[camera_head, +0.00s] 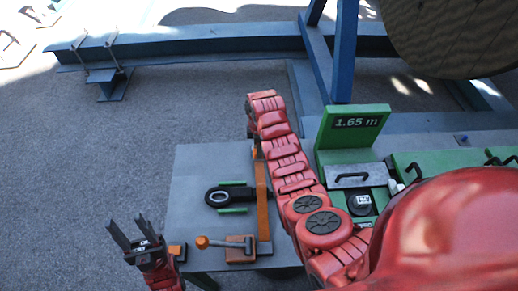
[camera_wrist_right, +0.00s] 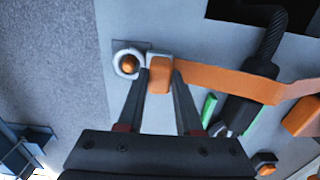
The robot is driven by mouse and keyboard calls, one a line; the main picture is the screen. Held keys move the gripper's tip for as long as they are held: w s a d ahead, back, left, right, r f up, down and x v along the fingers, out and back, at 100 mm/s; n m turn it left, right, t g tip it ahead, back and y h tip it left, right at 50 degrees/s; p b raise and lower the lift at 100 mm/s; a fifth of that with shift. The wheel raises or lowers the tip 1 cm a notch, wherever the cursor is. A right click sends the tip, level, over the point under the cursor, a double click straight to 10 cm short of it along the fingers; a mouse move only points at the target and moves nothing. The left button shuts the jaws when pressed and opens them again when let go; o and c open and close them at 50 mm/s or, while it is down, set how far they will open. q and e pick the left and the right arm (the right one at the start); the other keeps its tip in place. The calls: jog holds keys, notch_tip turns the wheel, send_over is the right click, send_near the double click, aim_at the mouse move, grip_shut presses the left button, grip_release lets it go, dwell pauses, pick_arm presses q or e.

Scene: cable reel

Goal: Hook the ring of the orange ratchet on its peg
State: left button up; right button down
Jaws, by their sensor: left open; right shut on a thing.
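In the right wrist view, a pale metal ring (camera_wrist_right: 119,65) sits around an orange round-ended peg (camera_wrist_right: 129,64). How far down the peg the ring lies I cannot tell. A short metal piece joins the ring to the orange block (camera_wrist_right: 160,77) of the ratchet. My right gripper (camera_wrist_right: 161,74) is shut on this block. A long orange strip (camera_wrist_right: 225,80) runs right from it; it also shows in the head view (camera_head: 262,200). In the head view my right arm hides the ring, peg and right gripper. My left gripper (camera_head: 128,219) is open and empty, left of the grey table.
On the grey table (camera_head: 200,165) lie a black ring-ended tool (camera_head: 213,197) between green bars and an orange block (camera_head: 238,249) with a ball-tipped lever. A green unit with a "1.65 m" sign (camera_head: 355,123) stands right. A blue frame (camera_head: 185,42) and wooden reel (camera_head: 450,35) are behind.

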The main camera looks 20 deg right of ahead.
jog(key=shift+f, duration=0.15)
jog(key=c, duration=0.5)
grip_release()
jog(key=shift+r+b, duration=0.4)
notch_tip(320, 180, up, 6)
jog(key=shift+w+f+b, duration=0.15)
jog(key=shift+f+b, duration=0.1)
jog(key=shift+b, duration=0.15)
notch_tip(320, 180, up, 11)
jog(key=p, duration=0.7)
